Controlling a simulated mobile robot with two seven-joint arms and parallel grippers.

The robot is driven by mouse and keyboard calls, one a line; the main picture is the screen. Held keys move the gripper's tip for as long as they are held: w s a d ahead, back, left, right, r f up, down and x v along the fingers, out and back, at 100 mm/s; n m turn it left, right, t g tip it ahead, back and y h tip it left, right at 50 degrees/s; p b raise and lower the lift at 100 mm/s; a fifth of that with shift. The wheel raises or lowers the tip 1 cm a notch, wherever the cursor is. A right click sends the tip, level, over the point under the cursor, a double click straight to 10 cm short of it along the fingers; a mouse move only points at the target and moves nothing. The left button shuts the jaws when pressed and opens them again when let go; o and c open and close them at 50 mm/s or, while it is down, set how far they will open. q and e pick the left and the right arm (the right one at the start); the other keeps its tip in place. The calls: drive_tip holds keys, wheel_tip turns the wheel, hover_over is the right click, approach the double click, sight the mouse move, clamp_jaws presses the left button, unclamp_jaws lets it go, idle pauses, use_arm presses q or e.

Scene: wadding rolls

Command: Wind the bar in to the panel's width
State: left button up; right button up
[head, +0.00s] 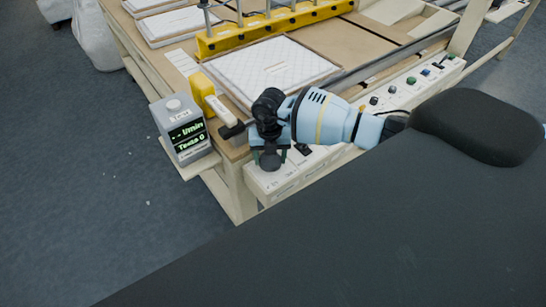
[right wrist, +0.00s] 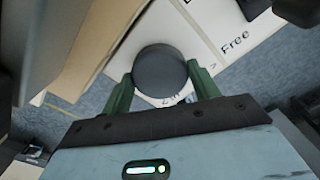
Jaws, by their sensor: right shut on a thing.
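My right gripper (head: 268,150) is at the near-left end of the cream control strip on the table's front. In the right wrist view, the green fingers of my right gripper (right wrist: 160,85) are closed on the sides of a round dark grey knob (right wrist: 160,70). The knob also shows in the head view (head: 270,160), partly covered by the gripper. A white quilted panel (head: 290,62) lies flat on the table behind the gripper. A long yellow bar (head: 225,40) with upright rods runs along the panel's far side. My left gripper is not in view.
A grey display box (head: 182,128) with green text stands on a side shelf at left. A yellow block (head: 202,92) with a white part sits by the panel's left corner. Small buttons (head: 411,81) line the strip to the right. Open floor lies at left.

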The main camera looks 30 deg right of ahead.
drive_tip(key=m, duration=0.6)
drive_tip(key=shift+m, duration=0.3)
drive_tip(key=m, duration=0.6)
drive_tip(key=shift+r, duration=0.1)
drive_tip(key=shift+m, duration=0.4)
drive_tip(key=o, duration=1)
drive_tip(key=shift+s, duration=0.1)
